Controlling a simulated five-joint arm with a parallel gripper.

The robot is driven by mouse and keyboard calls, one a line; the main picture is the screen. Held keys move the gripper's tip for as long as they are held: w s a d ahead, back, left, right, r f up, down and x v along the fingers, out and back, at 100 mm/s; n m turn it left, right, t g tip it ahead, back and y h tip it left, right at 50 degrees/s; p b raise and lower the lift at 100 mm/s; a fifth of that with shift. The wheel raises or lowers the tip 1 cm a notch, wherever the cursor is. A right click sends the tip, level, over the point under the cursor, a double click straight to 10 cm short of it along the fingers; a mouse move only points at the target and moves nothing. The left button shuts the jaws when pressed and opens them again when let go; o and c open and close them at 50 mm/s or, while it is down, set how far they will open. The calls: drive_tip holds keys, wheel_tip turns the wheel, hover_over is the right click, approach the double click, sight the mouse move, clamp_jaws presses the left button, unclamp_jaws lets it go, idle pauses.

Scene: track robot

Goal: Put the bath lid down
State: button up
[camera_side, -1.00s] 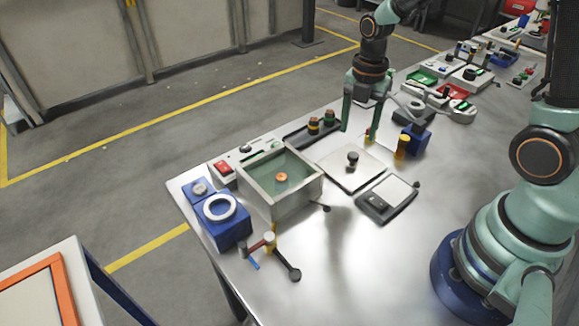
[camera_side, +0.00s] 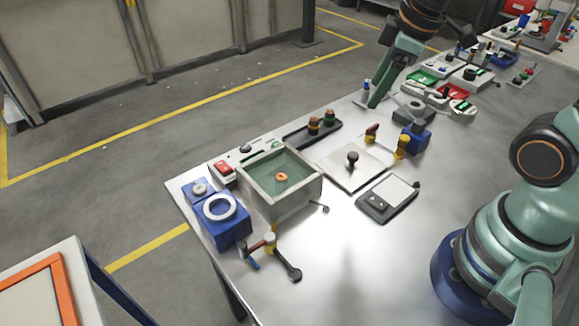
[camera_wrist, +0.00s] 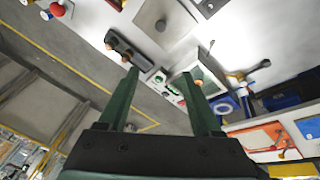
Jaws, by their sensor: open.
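The bath (camera_side: 255,192) is a grey open-topped box of green liquid with an orange ring-shaped thing inside; it also shows in the wrist view (camera_wrist: 208,80). The bath lid (camera_side: 338,172), a flat pale plate with a black knob, lies flat on the table just right of the bath, apart from it. The lid also shows at the top of the wrist view (camera_wrist: 172,14). My gripper (camera_side: 370,103) is open and empty, tilted, beyond the lid toward the table's far edge. In the wrist view both fingers (camera_wrist: 160,76) stand apart with nothing between them.
A dark scale-like device (camera_side: 387,198) lies in front of the lid. A black tray (camera_side: 312,133) with small bottles is behind the bath. A blue block with a white ring (camera_side: 226,222) stands left. Clear table lies at the front right.

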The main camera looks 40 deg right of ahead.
drive_tip(key=m, duration=0.2)
drive_tip(key=s+r+m+t, duration=0.1)
drive_tip(key=m, duration=0.1)
drive_tip(key=s+a+r+m, duration=0.1)
drive_tip(key=m, duration=0.2)
drive_tip(key=shift+s+r+t, duration=0.1)
drive_tip(key=shift+s+t, duration=0.15)
drive_tip(key=shift+t, duration=0.15)
